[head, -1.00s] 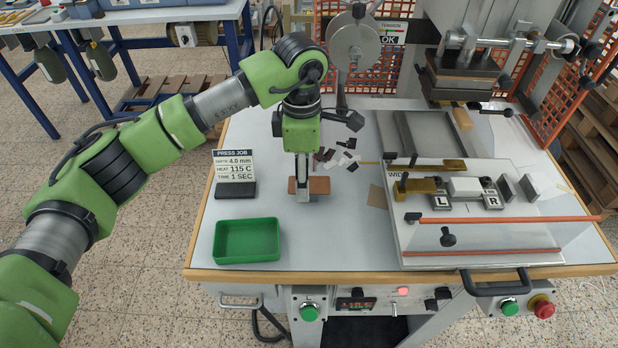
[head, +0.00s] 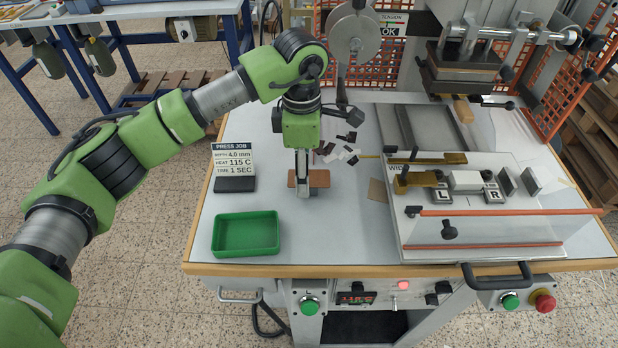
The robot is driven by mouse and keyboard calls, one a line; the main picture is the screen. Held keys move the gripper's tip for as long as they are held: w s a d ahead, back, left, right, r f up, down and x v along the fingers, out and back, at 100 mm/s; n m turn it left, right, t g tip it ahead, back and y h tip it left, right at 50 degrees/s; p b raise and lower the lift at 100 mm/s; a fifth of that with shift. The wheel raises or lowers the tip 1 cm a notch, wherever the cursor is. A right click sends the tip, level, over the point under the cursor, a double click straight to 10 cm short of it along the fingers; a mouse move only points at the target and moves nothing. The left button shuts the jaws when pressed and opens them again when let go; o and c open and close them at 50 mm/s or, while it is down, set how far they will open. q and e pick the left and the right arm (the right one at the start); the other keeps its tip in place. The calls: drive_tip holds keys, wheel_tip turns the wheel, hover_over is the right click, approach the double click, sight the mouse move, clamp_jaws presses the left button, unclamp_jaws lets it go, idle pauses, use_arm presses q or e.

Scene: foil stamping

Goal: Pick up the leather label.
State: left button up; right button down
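The leather label (head: 320,178) is a flat brown rectangle lying on the pale worktop, left of the press. My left gripper (head: 303,190) points straight down over the label's middle, with its fingers in front of part of it. The fingers appear edge-on, so I cannot tell whether they are apart or closed on the label. The label looks flat, and whether the fingertips touch it is unclear. My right gripper is out of view.
A green tray (head: 247,254) stands in front left of the label, and a press job sign (head: 234,184) stands to its left. Dark and white scraps (head: 345,152) lie behind. The press jig plate (head: 470,220) with its clear guard is at right.

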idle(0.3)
use_arm(q)
drive_tip(key=c, duration=0.8)
